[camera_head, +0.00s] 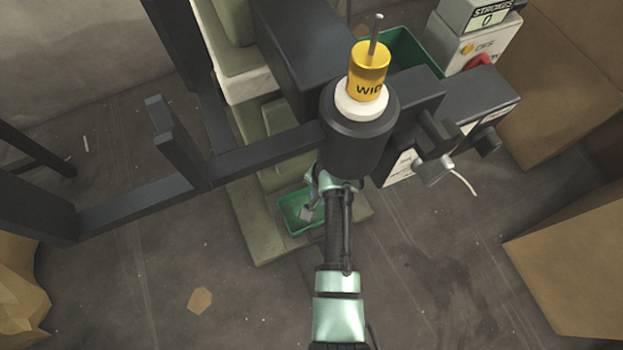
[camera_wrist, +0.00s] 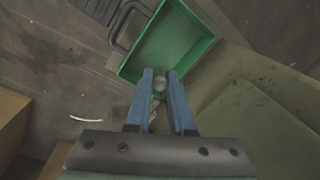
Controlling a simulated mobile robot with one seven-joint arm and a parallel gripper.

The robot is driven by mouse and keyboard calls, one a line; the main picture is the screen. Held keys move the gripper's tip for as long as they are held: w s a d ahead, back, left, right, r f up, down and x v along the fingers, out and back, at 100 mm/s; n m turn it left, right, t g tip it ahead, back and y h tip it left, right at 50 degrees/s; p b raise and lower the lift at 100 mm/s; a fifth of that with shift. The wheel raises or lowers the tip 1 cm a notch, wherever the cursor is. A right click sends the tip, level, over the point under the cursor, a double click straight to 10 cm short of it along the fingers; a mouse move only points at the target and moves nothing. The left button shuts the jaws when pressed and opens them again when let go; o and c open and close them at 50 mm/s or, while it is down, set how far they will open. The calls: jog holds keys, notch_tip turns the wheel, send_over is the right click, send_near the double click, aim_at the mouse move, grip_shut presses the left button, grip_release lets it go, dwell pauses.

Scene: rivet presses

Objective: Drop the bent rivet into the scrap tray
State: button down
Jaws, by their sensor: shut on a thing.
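My gripper (camera_wrist: 160,78) has its two blue fingers closed on a small grey rivet, the bent rivet (camera_wrist: 159,86). Its rounded end shows between the fingertips; a bend cannot be made out. In the wrist view the rivet appears over the near edge of an open green tray (camera_wrist: 176,42), whose visible floor looks empty. In the head view a small green tray (camera_head: 290,218) stands on the press's olive base, partly behind my arm's end. A larger green bin (camera_head: 412,58) stands behind the press. I cannot tell for certain which one the wrist view shows.
The dark press head (camera_head: 345,140) with a yellow cylinder (camera_head: 369,75) stands close above my gripper. A dark frame bar (camera_head: 255,157) runs left from it. A control box (camera_head: 475,40) is at the upper right. Open floor (camera_head: 190,250) lies at lower left.

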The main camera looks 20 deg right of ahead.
jog(key=shift+f+b, duration=2.6)
jog(key=shift+f, duration=0.05)
jog(key=shift+r, duration=0.1)
jog(key=c, duration=0.7)
grip_release()
jog(key=shift+r, duration=0.15)
